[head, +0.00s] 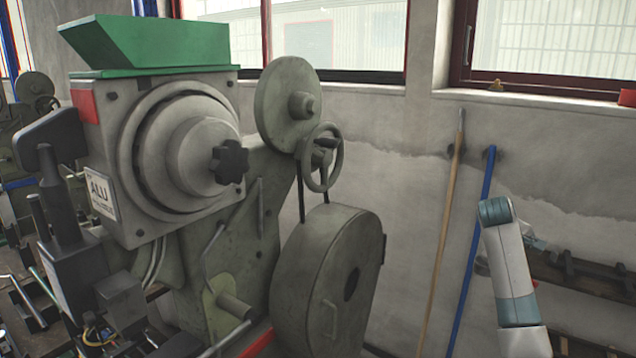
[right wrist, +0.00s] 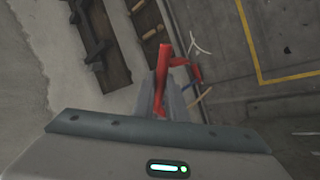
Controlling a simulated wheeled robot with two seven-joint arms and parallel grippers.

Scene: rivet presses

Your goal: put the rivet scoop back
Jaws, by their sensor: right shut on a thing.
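The right wrist view shows my right gripper (right wrist: 163,98) with its grey fingers closed on a red angled thing (right wrist: 163,62). A short branch of it reaches to the right. I cannot tell whether it is the rivet scoop, as no scoop bowl is clearly visible. In the head view my right arm stands at the right, in front of the wall, and its gripper is not clearly seen. The press (head: 245,210), with a green hopper (head: 150,42) and an ALU label, fills the left and middle. My left gripper is in neither view.
A wooden pole (head: 443,230) and a blue pole (head: 473,250) lean on the wall between press and arm. A brown rack (head: 590,278) with dark metal parts lies behind my arm. In the right wrist view, open floor (right wrist: 235,50) with a yellow line lies right.

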